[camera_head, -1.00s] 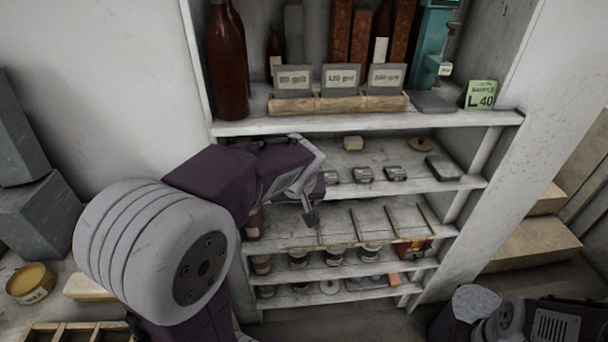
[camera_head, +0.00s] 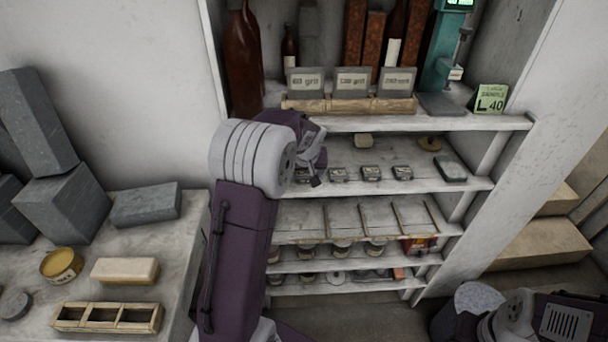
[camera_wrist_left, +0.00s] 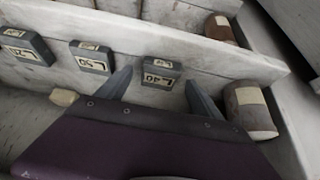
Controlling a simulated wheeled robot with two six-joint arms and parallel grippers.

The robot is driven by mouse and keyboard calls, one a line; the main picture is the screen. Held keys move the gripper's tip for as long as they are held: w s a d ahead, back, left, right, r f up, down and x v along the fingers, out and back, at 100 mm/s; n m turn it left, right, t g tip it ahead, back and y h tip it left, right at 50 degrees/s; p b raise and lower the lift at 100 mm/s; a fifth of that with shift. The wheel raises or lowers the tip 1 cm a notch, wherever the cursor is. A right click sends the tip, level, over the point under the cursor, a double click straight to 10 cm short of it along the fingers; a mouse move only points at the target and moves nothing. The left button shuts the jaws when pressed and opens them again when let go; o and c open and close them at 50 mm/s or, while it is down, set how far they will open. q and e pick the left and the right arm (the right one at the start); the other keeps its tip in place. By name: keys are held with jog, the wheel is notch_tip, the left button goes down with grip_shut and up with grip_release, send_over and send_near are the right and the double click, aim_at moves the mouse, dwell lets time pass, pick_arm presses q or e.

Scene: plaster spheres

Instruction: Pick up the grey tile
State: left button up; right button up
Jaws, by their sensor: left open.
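Several small grey tiles with pale labels stand in a row on the second shelf (camera_head: 455,186). In the head view, one tile (camera_head: 302,175) is partly hidden by my left gripper (camera_head: 310,178), and others, such as this tile (camera_head: 371,173), stand to its right. In the left wrist view, where the labels look upside down, a tile reading L 40 (camera_wrist_left: 160,76) shows between the open fingers of the left gripper (camera_wrist_left: 158,88). I cannot tell that either finger touches it. Another tile (camera_wrist_left: 90,58) reads L 50. My right gripper is not in view.
A labelled cylinder (camera_wrist_left: 252,112) stands close beside one finger. Grit boxes in a wooden rack (camera_head: 350,104) and a green L 40 card (camera_head: 491,98) are on the shelf above. A wooden compartment tray (camera_head: 107,318) lies on the left bench.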

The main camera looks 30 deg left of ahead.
pick_arm(q)
jog(key=shift+w+a+f, duration=0.15)
jog(key=shift+w+f, duration=0.2)
jog(key=shift+f, duration=0.15)
jog(key=shift+s+r, duration=0.1)
jog(key=shift+c, duration=0.8)
jog(key=c, duration=1.4)
jog(key=shift+r, duration=0.1)
jog(key=shift+c, duration=0.2)
